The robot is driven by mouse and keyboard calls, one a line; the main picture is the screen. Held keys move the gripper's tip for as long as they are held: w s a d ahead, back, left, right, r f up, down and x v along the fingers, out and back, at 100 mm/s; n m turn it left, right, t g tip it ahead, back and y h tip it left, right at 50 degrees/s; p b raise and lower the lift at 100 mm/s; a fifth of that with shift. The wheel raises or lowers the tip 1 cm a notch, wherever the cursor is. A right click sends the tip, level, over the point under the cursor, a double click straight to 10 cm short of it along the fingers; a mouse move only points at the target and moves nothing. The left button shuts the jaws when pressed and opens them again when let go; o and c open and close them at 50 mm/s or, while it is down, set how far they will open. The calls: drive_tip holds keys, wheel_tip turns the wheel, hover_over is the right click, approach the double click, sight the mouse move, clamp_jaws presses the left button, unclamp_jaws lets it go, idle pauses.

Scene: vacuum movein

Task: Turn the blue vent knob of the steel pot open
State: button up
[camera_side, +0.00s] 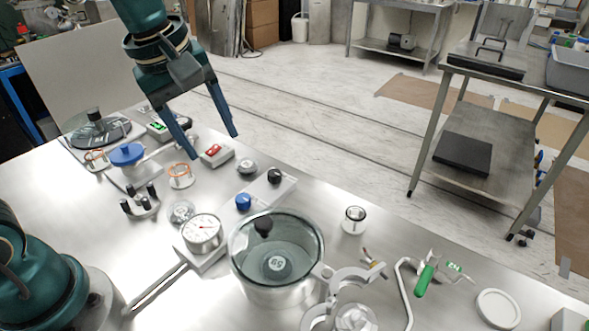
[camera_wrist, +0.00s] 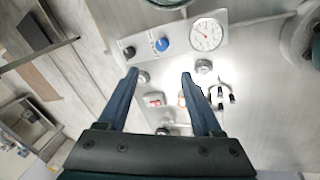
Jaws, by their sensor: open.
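The blue vent knob (camera_side: 243,202) sits on a grey panel beside the steel pot (camera_side: 279,290), between a round white gauge (camera_side: 201,231) and a black knob (camera_side: 274,176). The pot has a clear lid. In the wrist view the blue knob (camera_wrist: 162,44) lies just beyond the fingertips, between the black knob (camera_wrist: 129,51) and the gauge (camera_wrist: 207,34). A sliver of the pot shows at the top edge there. My gripper (camera_side: 212,145) is open and empty, above the table and to the upper left of the knob; it also shows in the wrist view (camera_wrist: 158,74).
Several small parts stand near the panel, including a box with a red switch (camera_side: 216,154), a round steel piece (camera_side: 247,167) and a blue-capped part (camera_side: 127,155). A green-handled valve (camera_side: 425,279) lies right of the pot. The table's right front is fairly crowded.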

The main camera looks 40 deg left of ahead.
drive_tip(key=n+g, duration=0.2)
hover_over(242, 198)
wheel_tip(242, 198, down, 6)
wheel_tip(242, 198, down, 4)
drive_tip(key=shift+w+r+g, duration=0.1)
drive_tip(key=shift+r+g, duration=0.15)
drive_tip(key=shift+g, duration=0.35)
drive_tip(key=shift+f, duration=2.65)
clamp_jaws()
